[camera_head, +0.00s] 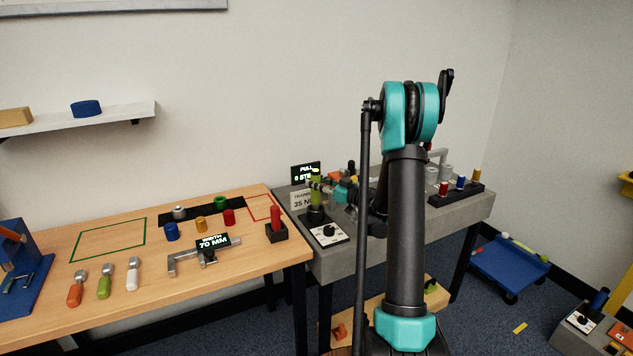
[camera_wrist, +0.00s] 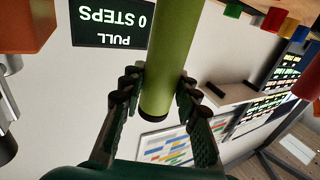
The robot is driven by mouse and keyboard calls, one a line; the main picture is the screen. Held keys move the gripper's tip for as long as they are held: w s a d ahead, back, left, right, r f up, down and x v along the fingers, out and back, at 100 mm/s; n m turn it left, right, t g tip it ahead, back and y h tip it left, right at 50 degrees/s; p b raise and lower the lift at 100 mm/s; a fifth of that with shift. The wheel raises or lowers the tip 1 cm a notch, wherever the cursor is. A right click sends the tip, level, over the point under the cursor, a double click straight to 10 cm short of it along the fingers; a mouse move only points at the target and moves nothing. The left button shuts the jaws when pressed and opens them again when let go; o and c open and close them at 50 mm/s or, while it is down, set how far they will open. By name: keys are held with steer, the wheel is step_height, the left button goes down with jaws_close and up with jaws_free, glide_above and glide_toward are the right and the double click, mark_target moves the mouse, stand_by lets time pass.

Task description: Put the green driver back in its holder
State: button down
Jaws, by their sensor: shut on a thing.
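The green driver (camera_wrist: 172,60) is a smooth green cylinder with a dark end, between the fingers of my gripper (camera_wrist: 160,88) in the wrist view. My gripper is shut on it. In the head view my gripper (camera_head: 328,186) is at the grey bench's left end, around the upright green driver (camera_head: 316,198). A black round holder (camera_head: 317,215) stands directly below the driver. I cannot tell whether the driver's lower end is inside it or just above it.
A dial box (camera_head: 328,234) and a sign reading 35 N (camera_head: 303,200) stand close to the holder. A "PULL 0 STEPS" display (camera_head: 306,173) is behind. A red-handled piece in a black block (camera_head: 276,228) is on the wooden table (camera_head: 130,305). My arm hides the bench's middle.

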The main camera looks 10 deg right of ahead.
steer(key=shift+f, duration=1.55)
steer(key=c, duration=1)
jaws_free()
steer(key=shift+c, duration=0.2)
steer(key=shift+d, duration=0.1)
steer(key=v, duration=1.2)
steer(key=shift+r, duration=0.1)
